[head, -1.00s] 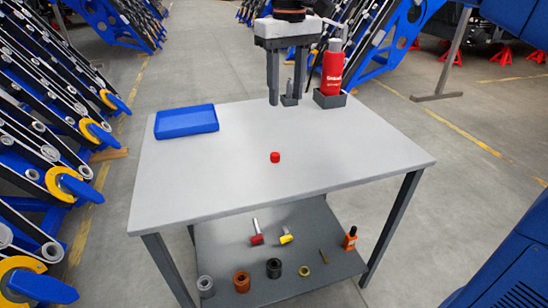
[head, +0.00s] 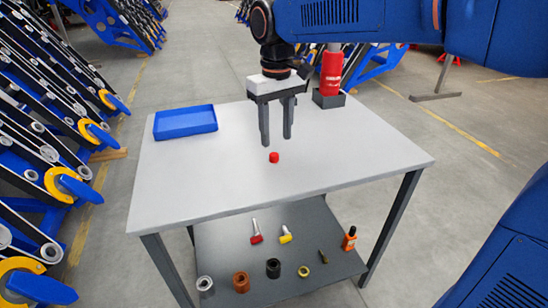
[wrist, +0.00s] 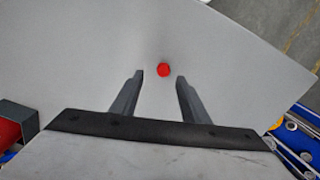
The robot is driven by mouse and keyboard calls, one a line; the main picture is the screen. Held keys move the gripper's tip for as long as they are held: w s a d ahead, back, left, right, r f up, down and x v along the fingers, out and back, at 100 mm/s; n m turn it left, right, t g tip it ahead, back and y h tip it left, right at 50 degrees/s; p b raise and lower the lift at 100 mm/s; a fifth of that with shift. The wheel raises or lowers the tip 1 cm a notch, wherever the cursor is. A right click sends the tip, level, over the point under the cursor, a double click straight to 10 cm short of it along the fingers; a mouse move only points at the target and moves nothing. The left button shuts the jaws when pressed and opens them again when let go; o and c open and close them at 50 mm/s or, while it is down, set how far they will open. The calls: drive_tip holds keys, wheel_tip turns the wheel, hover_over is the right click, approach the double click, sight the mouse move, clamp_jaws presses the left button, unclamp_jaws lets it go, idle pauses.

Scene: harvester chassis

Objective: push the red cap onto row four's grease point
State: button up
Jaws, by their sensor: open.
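The red cap (head: 274,157) is a small round piece standing on the light grey table top near its middle. It also shows in the wrist view (wrist: 164,70), ahead of the fingertips and between their lines. My gripper (head: 276,141) is open and empty, pointing down above the table, a little behind and above the cap. Its two dark fingers (wrist: 159,76) are apart and not touching the cap. Row four's grease point cannot be picked out in these frames.
A blue tray (head: 186,121) lies at the table's back left. A red bottle (head: 331,72) stands in a dark holder (head: 328,99) at the back right. The lower shelf (head: 216,250) holds several small parts and tools. Rows of chassis arms with blue-and-yellow ends (head: 75,187) stand at left.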

sight(274, 155)
drive_tip(key=shift+s+a+f, duration=0.15)
drive_tip(key=shift+f, duration=1.25)
drive_tip(key=shift+s+a+f, duration=0.1)
drive_tip(key=shift+f, duration=1.3)
drive_tip(key=shift+c, duration=0.4)
clamp_jaws()
